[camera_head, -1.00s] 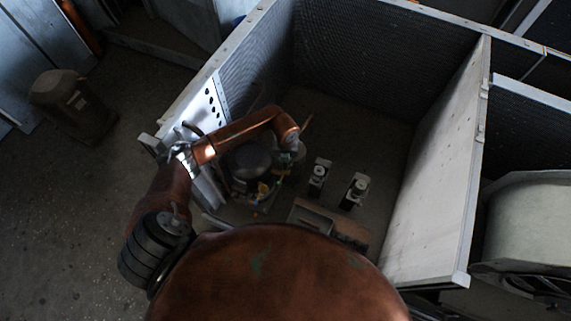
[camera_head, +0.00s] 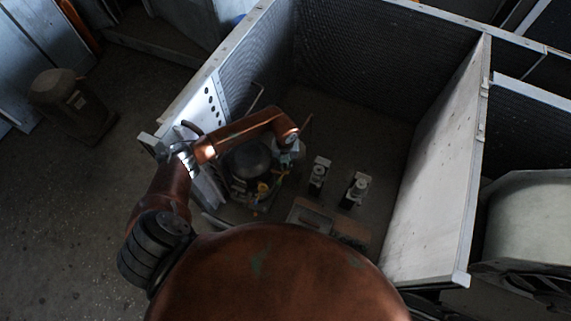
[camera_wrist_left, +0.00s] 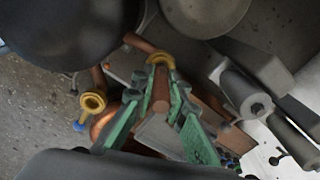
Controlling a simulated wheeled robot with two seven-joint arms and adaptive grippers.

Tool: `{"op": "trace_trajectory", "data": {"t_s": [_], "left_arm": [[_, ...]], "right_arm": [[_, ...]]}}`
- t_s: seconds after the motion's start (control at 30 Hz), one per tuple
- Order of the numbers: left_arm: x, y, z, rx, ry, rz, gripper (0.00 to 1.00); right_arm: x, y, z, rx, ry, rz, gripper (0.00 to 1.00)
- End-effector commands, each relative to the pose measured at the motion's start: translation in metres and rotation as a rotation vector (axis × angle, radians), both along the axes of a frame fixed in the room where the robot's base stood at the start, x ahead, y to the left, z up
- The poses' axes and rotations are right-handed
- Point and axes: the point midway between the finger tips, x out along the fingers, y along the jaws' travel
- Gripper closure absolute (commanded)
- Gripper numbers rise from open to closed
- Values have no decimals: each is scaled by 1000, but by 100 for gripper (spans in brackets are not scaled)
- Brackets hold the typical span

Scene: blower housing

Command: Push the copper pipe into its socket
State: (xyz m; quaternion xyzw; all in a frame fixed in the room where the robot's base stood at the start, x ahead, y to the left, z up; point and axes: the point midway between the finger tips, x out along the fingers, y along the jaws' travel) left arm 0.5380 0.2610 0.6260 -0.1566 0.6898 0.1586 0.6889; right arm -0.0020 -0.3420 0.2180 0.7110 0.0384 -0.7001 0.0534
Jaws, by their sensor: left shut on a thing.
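My left gripper (camera_wrist_left: 161,78) has green fingers closed around a copper pipe (camera_wrist_left: 160,92) in the left wrist view. The pipe runs between the fingers towards a yellow ring (camera_wrist_left: 160,59) just past the fingertips. I cannot tell whether the pipe's end is in that ring or only lined up with it. A further stretch of copper pipe (camera_wrist_left: 137,42) shows beyond the ring. In the head view my left gripper (camera_head: 287,158) hangs below the forearm among the parts inside the housing, and details there are dark and small. My right gripper is not in view.
A second yellow ring (camera_wrist_left: 92,102) sits to the left. A dark rounded compressor (camera_head: 248,158) stands close beside the gripper. Two small fittings (camera_head: 319,173) (camera_head: 356,188) stand to its right. The housing's pale panel (camera_head: 440,175) walls the right side. The floor further back inside is clear.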

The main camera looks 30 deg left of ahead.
Motion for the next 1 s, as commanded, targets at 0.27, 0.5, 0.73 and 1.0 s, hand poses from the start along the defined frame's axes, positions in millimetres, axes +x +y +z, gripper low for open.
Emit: {"op": "trace_trajectory", "data": {"t_s": [0.27, 0.5, 0.73, 1.0], "left_arm": [[0, 0, -1, 0, -1, 0, 100], [0, 0, -2, 0, -1, 0, 100], [0, 0, -7, 0, -1, 1, 100], [0, 0, -11, 0, -1, 1, 100]], "right_arm": [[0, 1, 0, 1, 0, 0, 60], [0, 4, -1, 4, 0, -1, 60], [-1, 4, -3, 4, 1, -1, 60], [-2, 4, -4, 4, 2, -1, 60]]}}
